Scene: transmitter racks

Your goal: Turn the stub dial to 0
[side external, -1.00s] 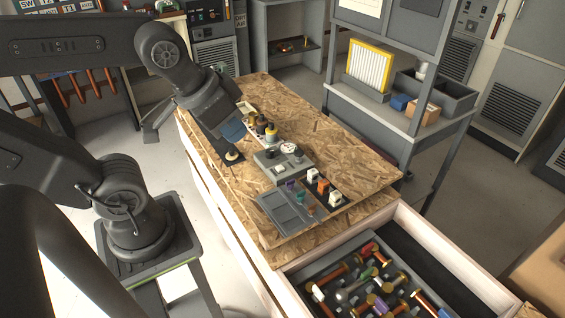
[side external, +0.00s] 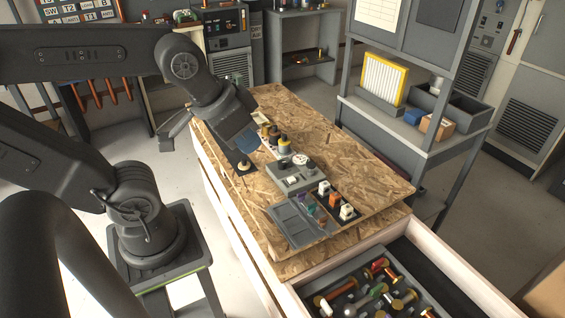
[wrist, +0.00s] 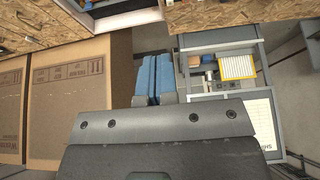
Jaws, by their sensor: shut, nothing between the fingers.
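A grey control box (side external: 292,184) sits on the chipboard bench in the side external view. A white round dial (side external: 301,159) and darker small knobs are on its top. I cannot tell which is the stub dial, nor read a setting. My gripper (side external: 246,140), with blue fingers, hangs above the bench to the upper left of the box, apart from it. In the wrist view its two blue fingers (wrist: 155,70) lie side by side, closed and empty. The box is not seen in the wrist view.
Knobs and posts (side external: 271,136) stand behind the box. A grey tray (side external: 294,222) and white and orange blocks (side external: 334,199) are in front. An open drawer (side external: 350,292) of coloured parts is nearer. A shelf rack (side external: 408,125) stands right.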

